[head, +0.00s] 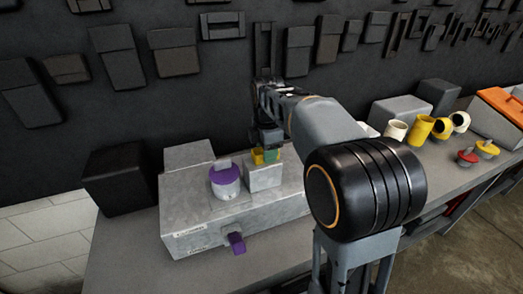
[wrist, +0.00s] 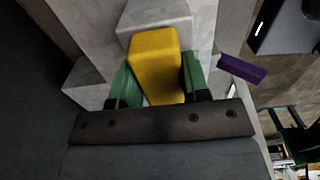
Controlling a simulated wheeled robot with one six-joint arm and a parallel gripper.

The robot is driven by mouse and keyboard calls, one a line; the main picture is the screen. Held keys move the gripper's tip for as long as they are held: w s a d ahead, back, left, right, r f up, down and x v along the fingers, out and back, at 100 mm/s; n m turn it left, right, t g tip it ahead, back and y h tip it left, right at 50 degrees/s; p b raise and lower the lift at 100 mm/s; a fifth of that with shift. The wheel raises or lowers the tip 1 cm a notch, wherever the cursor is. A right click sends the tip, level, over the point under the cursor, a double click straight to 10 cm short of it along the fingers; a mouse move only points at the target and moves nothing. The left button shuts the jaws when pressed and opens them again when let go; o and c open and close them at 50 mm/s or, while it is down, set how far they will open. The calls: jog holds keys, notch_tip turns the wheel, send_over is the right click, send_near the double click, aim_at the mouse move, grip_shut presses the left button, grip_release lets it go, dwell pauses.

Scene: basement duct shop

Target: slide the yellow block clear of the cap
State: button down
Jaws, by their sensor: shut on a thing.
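The yellow block (head: 257,156) is at the top of a small raised grey block (head: 263,177) on the long grey metal box (head: 190,225). In the wrist view the yellow block (wrist: 155,62) lies between the two green fingers of my gripper (wrist: 154,82), which is shut on it. The gripper (head: 267,150) also shows in the head view, partly hidden by my arm. A round grey cap with a purple band (head: 225,182) stands on the box, left of the raised block and apart from the yellow block. I cannot tell whether the yellow block touches the grey surface.
A purple lever (head: 236,243) sticks out of the box's front; a purple piece also shows in the wrist view (wrist: 243,69). A black box (head: 118,180) stands to the left. Yellow and white pipe elbows (head: 420,130) and red and yellow knobs (head: 467,157) stand on the bench at right.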

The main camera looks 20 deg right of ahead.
jog(key=shift+d, duration=0.15)
jog(key=c, duration=0.8)
grip_release()
jog(key=shift+d, duration=0.2)
jog(key=shift+o, duration=1)
jog(key=shift+a, duration=0.1)
jog(key=shift+r, duration=0.15)
notch_tip(320, 180, up, 14)
jog(key=p, duration=0.1)
jog(key=shift+f, duration=0.25)
jog(key=s+a+f+m+t, duration=0.1)
jog(key=s+f+m+t, duration=0.3)
jog(key=s+f+m, duration=1.3)
jog(key=shift+a+m, duration=0.25)
jog(key=shift+m, duration=0.75)
